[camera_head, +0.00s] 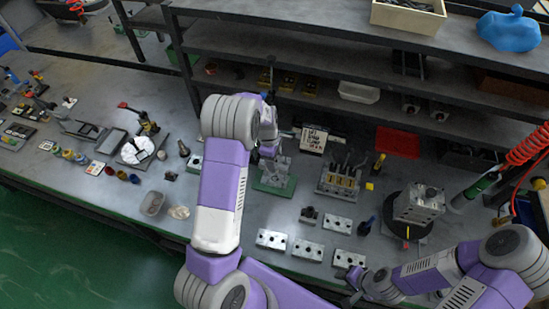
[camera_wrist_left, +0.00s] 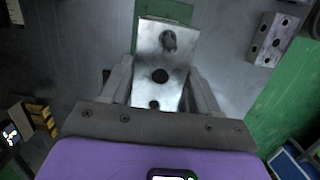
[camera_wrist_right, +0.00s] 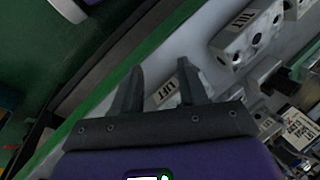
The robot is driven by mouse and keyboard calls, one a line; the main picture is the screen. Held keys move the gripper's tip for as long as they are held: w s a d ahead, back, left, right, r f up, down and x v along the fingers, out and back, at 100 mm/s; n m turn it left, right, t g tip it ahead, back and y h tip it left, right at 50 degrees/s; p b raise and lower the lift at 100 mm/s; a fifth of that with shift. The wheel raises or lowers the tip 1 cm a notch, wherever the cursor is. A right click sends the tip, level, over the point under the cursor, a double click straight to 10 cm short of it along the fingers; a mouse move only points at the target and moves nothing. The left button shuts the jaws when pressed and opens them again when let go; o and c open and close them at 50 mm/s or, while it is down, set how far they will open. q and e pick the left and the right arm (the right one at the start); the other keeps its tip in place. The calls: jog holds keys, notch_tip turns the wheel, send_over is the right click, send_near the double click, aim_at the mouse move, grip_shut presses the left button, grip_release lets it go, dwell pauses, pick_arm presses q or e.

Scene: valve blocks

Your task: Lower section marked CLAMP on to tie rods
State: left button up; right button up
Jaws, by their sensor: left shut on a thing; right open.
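My left gripper (camera_head: 268,152) is shut on a grey metal valve section (camera_wrist_left: 160,55) with several holes, which stands out between the fingers in the left wrist view. In the head view my left arm partly hides it. It is over or close to a green base (camera_head: 274,187) with upright metal parts; the tie rods are not clear, and I cannot tell whether the section touches them. No CLAMP mark is readable.
Several loose sections, one of them at the front (camera_head: 272,239), lie right of my left arm. A shelf (camera_head: 320,40) overhangs the back.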

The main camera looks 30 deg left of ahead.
pick_arm(q)
jog(key=shift+f+b, duration=0.75)
jog(key=shift+f, duration=0.35)
pick_arm(e)
jog(key=shift+f, duration=0.8)
pick_arm(q)
jog(key=o, duration=1.5)
jog(key=shift+s+a+r, duration=0.1)
jog(key=shift+a+r, duration=0.1)
jog(key=shift+r, duration=1.05)
jog(key=shift+a+r, duration=0.15)
jog(key=shift+r, duration=1.05)
jog(key=shift+s+a+r, duration=0.1)
jog(key=shift+a+r, duration=0.1)
jog(key=shift+r, duration=1.05)
pick_arm(e)
jog(key=shift+r, duration=0.2)
pick_arm(q)
jog(key=shift+w, duration=0.1)
jog(key=shift+r+p, duration=0.15)
jog(key=shift+p, duration=0.15)
pick_arm(e)
jog(key=shift+r, duration=0.1)
